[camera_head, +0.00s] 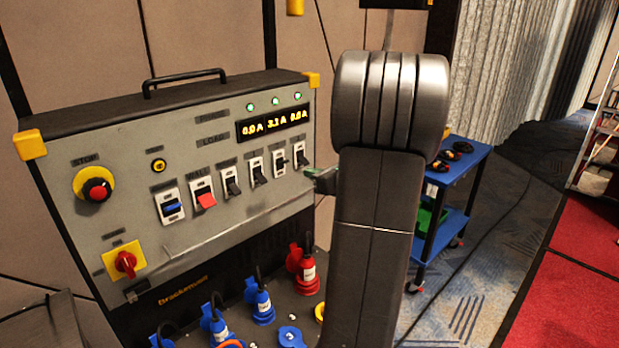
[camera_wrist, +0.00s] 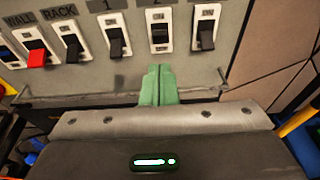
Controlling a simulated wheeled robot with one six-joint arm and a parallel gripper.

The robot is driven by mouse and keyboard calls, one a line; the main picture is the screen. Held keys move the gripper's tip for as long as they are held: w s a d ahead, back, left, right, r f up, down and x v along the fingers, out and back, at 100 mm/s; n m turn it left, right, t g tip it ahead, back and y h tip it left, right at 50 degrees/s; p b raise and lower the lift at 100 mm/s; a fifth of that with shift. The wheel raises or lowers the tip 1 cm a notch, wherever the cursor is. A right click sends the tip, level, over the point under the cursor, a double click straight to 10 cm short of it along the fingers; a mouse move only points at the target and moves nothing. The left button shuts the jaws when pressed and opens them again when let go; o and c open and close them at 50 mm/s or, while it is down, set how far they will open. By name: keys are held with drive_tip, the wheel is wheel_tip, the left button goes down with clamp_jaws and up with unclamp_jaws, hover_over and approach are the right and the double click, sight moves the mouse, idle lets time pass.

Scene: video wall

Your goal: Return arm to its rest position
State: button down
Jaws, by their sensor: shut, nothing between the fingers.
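My gripper (camera_wrist: 159,75) shows in the wrist view with its two green fingers together and nothing between them. The fingertips point at the grey panel (camera_wrist: 120,83), just below a black switch (camera_wrist: 160,34) on a white plate. I cannot tell whether they touch the panel. In the head view the gripper (camera_head: 310,171) is mostly hidden behind my arm, with a green tip at the right edge of the control panel (camera_head: 235,225). A row of switches runs across it, including a blue one (camera_head: 171,207), a red one (camera_head: 205,200) and several black ones (camera_head: 257,174).
Below the panel are blue plugs (camera_head: 262,303) and a red one (camera_head: 307,272) with cables. A red knob (camera_head: 97,190) and a red rotary switch (camera_head: 125,262) sit at left. A blue cart (camera_head: 463,165) stands behind my arm. Open floor (camera_head: 490,250) lies to the right.

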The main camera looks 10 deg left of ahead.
idle(0.3)
drive_tip(key=b, duration=0.1)
approach(279, 184)
drive_tip(key=a, duration=0.2)
drive_tip(key=w+a+f+t+y+b, duration=0.1)
drive_tip(key=w+y+b, duration=0.1)
drive_tip(key=b, duration=0.1)
drive_tip(key=shift+a+f+b, duration=0.3)
drive_tip(key=shift+a+f, duration=0.1)
drive_tip(key=t+b, duration=0.1)
drive_tip(key=w+a+f+y+b, duration=0.1)
drive_tip(key=b, duration=0.1)
drive_tip(key=shift+w+t, duration=0.25)
drive_tip(key=shift+t, duration=0.15)
drive_tip(key=shift+r+v, duration=0.1)
drive_tip(key=shift+v, duration=0.75)
drive_tip(key=shift+r+v, duration=0.15)
drive_tip(key=shift+v, duration=0.75)
drive_tip(key=shift+f, duration=0.1)
